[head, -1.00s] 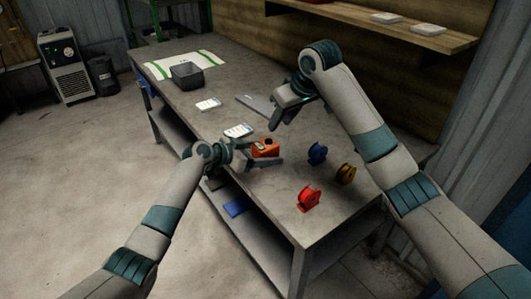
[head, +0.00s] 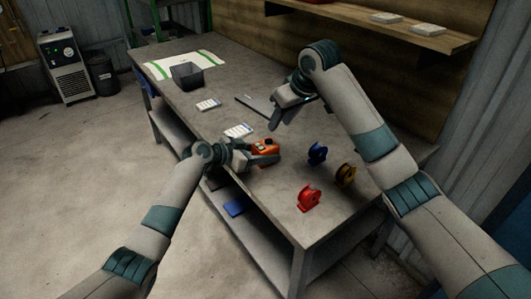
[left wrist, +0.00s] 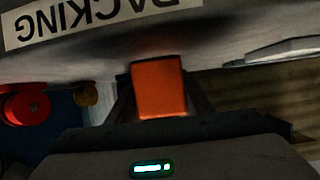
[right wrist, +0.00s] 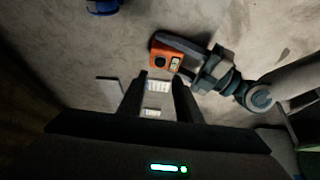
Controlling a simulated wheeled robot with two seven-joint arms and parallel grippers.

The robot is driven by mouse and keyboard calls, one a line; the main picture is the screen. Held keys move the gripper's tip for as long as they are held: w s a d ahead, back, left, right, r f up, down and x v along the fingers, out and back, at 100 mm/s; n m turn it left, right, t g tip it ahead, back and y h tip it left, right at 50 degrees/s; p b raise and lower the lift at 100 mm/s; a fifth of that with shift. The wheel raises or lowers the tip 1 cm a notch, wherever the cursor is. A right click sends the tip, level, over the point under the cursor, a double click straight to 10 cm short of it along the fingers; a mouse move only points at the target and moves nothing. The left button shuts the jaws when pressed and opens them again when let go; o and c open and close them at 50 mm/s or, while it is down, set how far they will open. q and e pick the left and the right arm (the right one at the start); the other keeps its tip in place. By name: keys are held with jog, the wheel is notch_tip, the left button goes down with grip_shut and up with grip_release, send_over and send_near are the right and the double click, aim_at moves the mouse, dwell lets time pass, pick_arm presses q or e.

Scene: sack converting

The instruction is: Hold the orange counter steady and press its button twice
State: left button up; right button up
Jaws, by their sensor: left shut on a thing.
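The orange counter (head: 265,145) sits on the table near its front edge, between the fingers of my left gripper (head: 264,152). The left gripper is shut on it from the front-left side. In the left wrist view the counter (left wrist: 158,88) fills the space between the fingers. In the right wrist view the counter (right wrist: 165,57) shows a dark round button and a small display on its top. My right gripper (head: 278,117) hangs above the table, behind and slightly right of the counter, touching nothing. Its two fingers (right wrist: 158,85) stand apart with nothing between them.
A dark box (head: 187,75) stands at the far end. A flat grey item (head: 252,103) lies behind the right gripper.

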grip_shut()
dwell(1.7)
